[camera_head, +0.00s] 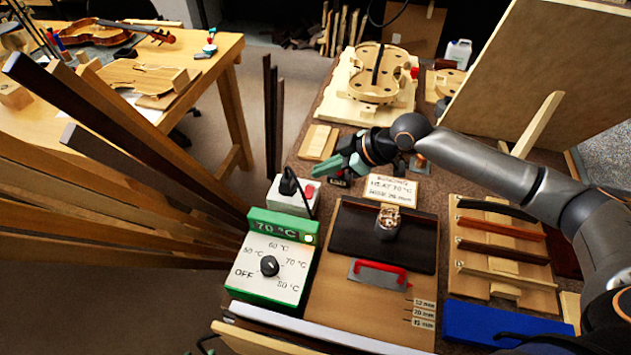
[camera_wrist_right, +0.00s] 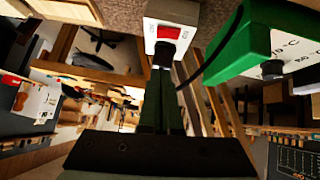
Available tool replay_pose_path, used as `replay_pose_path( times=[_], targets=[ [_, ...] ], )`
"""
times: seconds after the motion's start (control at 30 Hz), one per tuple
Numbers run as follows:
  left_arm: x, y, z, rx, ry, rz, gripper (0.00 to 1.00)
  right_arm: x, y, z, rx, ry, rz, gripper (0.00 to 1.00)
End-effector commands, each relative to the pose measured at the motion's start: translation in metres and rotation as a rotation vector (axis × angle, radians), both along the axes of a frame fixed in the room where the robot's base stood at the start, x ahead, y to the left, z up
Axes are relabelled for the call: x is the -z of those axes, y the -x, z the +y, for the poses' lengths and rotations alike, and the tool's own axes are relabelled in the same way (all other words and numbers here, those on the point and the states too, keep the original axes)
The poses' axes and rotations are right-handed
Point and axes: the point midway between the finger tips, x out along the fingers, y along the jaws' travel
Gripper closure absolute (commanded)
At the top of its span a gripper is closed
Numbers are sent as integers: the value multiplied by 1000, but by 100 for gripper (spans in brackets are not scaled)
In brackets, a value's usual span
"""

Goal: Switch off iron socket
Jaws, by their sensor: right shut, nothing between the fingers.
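The iron socket (camera_head: 287,201) is a white box with a red switch (camera_head: 309,191) and a black plug (camera_head: 289,185) with a cable. It sits behind the green temperature control box. In the right wrist view the socket (camera_wrist_right: 175,12) is at the top centre, with its red switch (camera_wrist_right: 168,33) facing the camera. My right gripper (camera_head: 318,171) is shut and empty, just behind and right of the socket. In the wrist view its closed fingers (camera_wrist_right: 162,75) point at the socket, close below the switch; contact cannot be told. My left gripper is not in view.
The green control box (camera_head: 268,266) has a black dial (camera_head: 269,266) and a 70 °C display. A dark plate (camera_head: 350,235) carries a small metal object (camera_head: 388,222). A red-handled tool (camera_head: 378,272) lies in front. Long wooden strips (camera_head: 120,190) crowd the left.

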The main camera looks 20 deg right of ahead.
Motion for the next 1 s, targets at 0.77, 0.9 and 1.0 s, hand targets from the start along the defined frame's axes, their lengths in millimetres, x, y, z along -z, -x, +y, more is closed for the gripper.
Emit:
replay_pose_path(
  times=[0.77,0.9,1.0],
  targets=[
    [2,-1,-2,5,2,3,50,59,-17,12,1,0,0,100],
    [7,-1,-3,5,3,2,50,66,-18,11,1,0,1,100],
    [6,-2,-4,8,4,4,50,65,-19,10,1,1,0,100]
  ],
)
